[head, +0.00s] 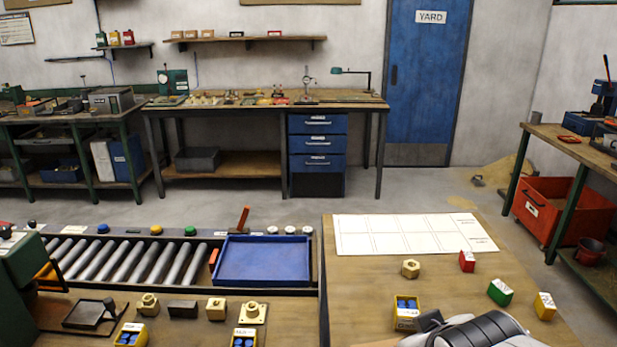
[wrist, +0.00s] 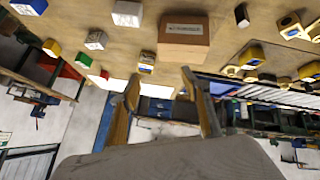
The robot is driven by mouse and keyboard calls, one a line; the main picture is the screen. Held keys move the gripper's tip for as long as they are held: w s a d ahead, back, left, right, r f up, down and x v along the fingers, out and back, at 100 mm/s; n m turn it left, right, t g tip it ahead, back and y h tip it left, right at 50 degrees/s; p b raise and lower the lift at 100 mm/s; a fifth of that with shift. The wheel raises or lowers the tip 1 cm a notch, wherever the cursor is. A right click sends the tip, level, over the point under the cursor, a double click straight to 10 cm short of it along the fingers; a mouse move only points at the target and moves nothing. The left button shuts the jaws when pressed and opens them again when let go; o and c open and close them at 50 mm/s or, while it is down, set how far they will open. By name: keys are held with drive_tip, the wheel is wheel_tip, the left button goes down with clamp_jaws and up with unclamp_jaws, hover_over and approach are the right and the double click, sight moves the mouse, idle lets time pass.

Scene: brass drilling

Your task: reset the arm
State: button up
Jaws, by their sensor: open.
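My gripper (wrist: 160,80) shows in the wrist view with its two fingers spread apart and nothing between them. The view is upside down, with the bench top along the upper edge. A brown cardboard box (wrist: 183,38) and a small yellow bin (wrist: 147,62) appear beyond the fingertips, apart from them. In the head view, a dark grey banded part of my arm (head: 478,331) reaches in at the bottom right over the wooden bench; the fingers are not clear there.
The right bench holds a white sheet (head: 400,235), a brass nut (head: 410,268), red (head: 467,261), green (head: 500,292) and yellow (head: 545,306) blocks, and a yellow bin (head: 407,317). A blue tray (head: 262,262) sits on the roller conveyor, with brass parts (head: 216,309) in front.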

drive_tip(key=s+r+m+g, duration=0.2)
drive_tip(key=s+r+m, duration=0.1)
drive_tip(key=s, duration=1.2)
drive_tip(key=shift+a+m+y, duration=0.4)
drive_tip(key=shift+a, duration=0.05)
